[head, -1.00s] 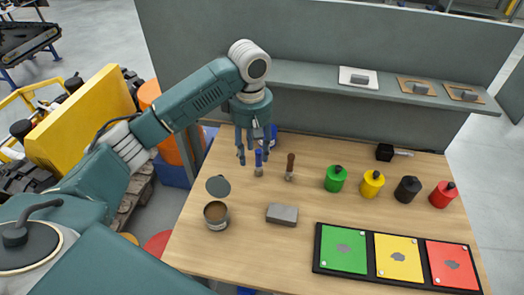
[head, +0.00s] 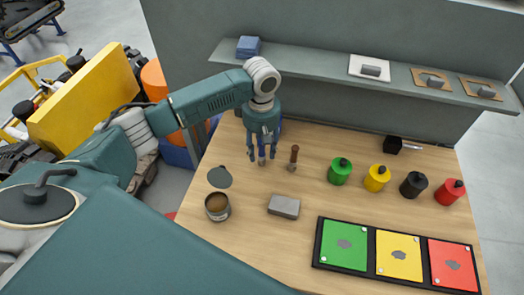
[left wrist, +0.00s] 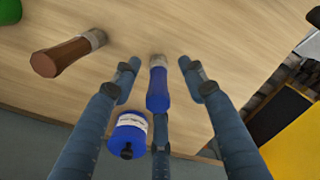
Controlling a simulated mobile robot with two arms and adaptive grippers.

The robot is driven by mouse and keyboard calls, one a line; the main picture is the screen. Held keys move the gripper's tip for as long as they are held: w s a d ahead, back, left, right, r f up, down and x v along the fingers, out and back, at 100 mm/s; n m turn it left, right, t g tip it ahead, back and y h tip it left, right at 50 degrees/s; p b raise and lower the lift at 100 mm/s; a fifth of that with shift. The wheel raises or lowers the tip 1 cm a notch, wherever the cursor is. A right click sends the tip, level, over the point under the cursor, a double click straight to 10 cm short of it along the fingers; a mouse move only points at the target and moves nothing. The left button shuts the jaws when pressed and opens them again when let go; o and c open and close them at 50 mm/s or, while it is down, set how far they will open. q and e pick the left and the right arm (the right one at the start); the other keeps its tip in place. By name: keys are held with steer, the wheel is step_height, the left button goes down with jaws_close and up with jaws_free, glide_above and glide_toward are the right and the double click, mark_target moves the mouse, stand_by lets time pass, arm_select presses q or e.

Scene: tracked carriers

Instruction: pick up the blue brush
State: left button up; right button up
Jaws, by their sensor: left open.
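The blue brush (left wrist: 157,88) stands on the wooden table, its blue handle toward the camera and its metal collar at the far end in the left wrist view. My left gripper (left wrist: 160,70) is open, with a finger on either side of the brush and a third finger below it in the picture. I cannot tell whether any finger touches it. In the head view the fingers of my left gripper (head: 262,158) come down around the brush and hide most of it. My right gripper is not in view.
A brown-handled brush (head: 294,157) stands close to the right. A blue pot (left wrist: 128,136) is near the fingers. An open can (head: 217,207), a grey block (head: 284,206) and green (head: 340,170), yellow, black and red pots are on the table. A shelf (head: 320,72) runs behind.

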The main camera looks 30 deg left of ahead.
mark_target(261, 154)
arm_select(q)
step_height(261, 154, down, 2)
steer(key=shift+f, duration=0.2)
steer(key=shift+w+f, duration=0.1)
steer(key=shift+f, duration=0.25)
jaws_close()
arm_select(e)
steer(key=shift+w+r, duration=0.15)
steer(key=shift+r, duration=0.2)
arm_select(q)
steer(key=shift+r, duration=0.1)
step_height(261, 154, up, 20)
steer(key=b, duration=0.1)
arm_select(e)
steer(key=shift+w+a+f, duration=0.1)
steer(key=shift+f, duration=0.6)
